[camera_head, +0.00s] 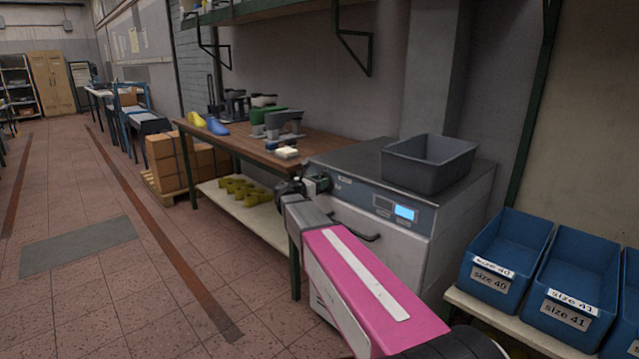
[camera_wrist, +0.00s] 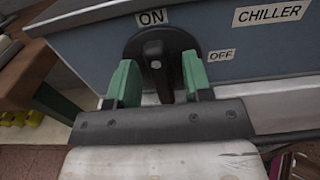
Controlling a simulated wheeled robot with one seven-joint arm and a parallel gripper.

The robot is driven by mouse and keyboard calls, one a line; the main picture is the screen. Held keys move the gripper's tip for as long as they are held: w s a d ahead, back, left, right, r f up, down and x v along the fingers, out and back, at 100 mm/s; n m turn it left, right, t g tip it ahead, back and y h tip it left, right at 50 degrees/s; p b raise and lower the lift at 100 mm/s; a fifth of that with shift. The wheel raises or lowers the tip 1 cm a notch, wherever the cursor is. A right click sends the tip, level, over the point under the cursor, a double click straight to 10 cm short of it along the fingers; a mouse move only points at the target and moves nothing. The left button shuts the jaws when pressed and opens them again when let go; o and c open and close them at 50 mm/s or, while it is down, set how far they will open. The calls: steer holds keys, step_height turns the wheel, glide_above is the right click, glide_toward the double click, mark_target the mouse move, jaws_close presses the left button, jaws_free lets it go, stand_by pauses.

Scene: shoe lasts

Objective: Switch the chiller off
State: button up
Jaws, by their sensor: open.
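The chiller (camera_head: 375,222) is a grey-white cabinet with a blue-grey front panel and a lit blue display (camera_head: 404,213). In the wrist view, its panel carries a CHILLER label (camera_wrist: 270,13) and a black rotary switch (camera_wrist: 162,43). The ON label (camera_wrist: 152,17) is just above the switch and the OFF label (camera_wrist: 221,55) is to its right. The switch handle stands roughly upright, in line with ON. My gripper (camera_wrist: 158,62) is open, with its green fingers on either side of the handle; contact cannot be told. In the head view, my gripper (camera_head: 318,185) is at the panel's left end.
A grey bin (camera_head: 428,165) stands on the chiller's top. A wooden workbench (camera_head: 235,139) with shoe lasts and tools adjoins on the left. Blue size-labelled bins (camera_head: 505,262) stand on the right. A dark handle (camera_head: 355,227) sticks out below the panel. The floor at left is clear.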

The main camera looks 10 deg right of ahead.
steer(key=shift+d, duration=0.1)
jaws_close()
steer(key=shift+m, duration=0.4)
steer(key=m, duration=0.5)
steer(key=f+m, duration=0.1)
steer(key=m, duration=0.5)
steer(key=s+m, duration=0.1)
steer(key=m, duration=0.5)
steer(key=shift+d+f, duration=0.2)
steer(key=shift+d, duration=0.15)
stand_by(0.4)
